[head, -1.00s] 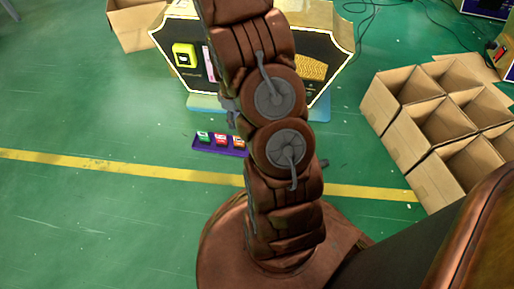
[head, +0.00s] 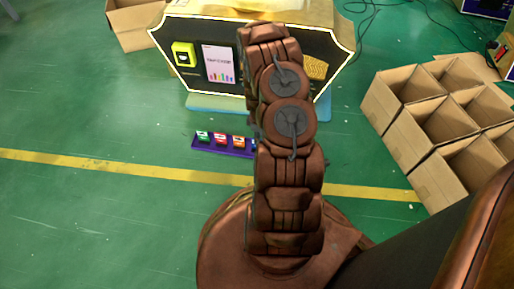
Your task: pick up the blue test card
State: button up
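A purple tray (head: 222,151) lies on the green floor in front of the vending stand. Small cards or boxes stand in it: a green one (head: 203,136), a red one (head: 220,138) and an orange one (head: 239,142). A thin blue and white sliver (head: 254,144) shows at the tray's right end, right beside my arm in the picture. It may be the blue test card, but my arm hides most of it. My gripper cannot be made out; only my arm's links show, reaching up toward the stand.
The black and gold vending stand (head: 190,82) is behind the tray, with a yellow box and a white poster (head: 219,64) on its front. Divided cardboard boxes (head: 418,135) stand at the right. Another carton (head: 131,29) is at the back left. The left floor is clear.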

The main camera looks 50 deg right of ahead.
jog(key=shift+w+f+b, duration=0.15)
jog(key=shift+f+b, duration=1.6)
jog(key=shift+f, duration=1.25)
grip_shut()
